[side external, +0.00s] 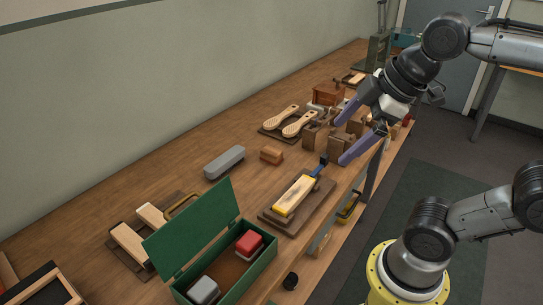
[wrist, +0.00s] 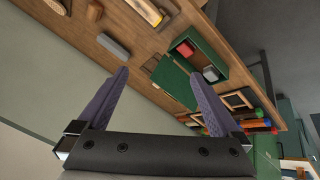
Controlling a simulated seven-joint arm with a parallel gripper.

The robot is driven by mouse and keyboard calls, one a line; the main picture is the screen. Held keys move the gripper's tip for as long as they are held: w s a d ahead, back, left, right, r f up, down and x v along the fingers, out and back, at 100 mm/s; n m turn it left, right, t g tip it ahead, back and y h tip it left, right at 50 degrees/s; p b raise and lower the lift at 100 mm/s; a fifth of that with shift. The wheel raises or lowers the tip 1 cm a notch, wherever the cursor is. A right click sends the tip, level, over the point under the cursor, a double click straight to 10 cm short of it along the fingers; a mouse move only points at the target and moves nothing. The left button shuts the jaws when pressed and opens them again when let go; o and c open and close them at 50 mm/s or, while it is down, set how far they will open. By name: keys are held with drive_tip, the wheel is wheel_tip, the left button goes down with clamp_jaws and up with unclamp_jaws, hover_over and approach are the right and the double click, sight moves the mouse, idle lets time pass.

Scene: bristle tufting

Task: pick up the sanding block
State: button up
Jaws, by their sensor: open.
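A small brown wooden block (side external: 271,155), which looks like the sanding block, lies on the bench near its middle. It also shows near the top left of the wrist view (wrist: 95,11). My gripper (side external: 339,143) is open and empty, with two purple fingers spread above the bench's front side, to the right of the block and apart from it. In the wrist view my open gripper (wrist: 161,75) has nothing between its fingers; the block lies beyond and left of the left fingertip.
A grey bar (side external: 224,163) lies left of the block. An open green box (side external: 262,262) holds red and grey blocks. Brushes (side external: 281,118) and upright wooden blocks (side external: 340,147) stand behind and near my gripper.

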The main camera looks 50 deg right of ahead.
drive_tip(key=w+d+r+n, duration=0.2)
drive_tip(key=w+r+n, duration=0.35)
drive_tip(key=w, duration=0.35)
drive_tip(key=n+g, duration=0.5)
drive_tip(key=g, duration=0.1)
hover_over(271, 150)
wheel_tip(271, 150, down, 26)
wheel_tip(271, 150, down, 7)
drive_tip(key=shift+r, duration=0.1)
drive_tip(key=shift+s+f, duration=0.15)
drive_tip(key=shift+f, duration=2.8)
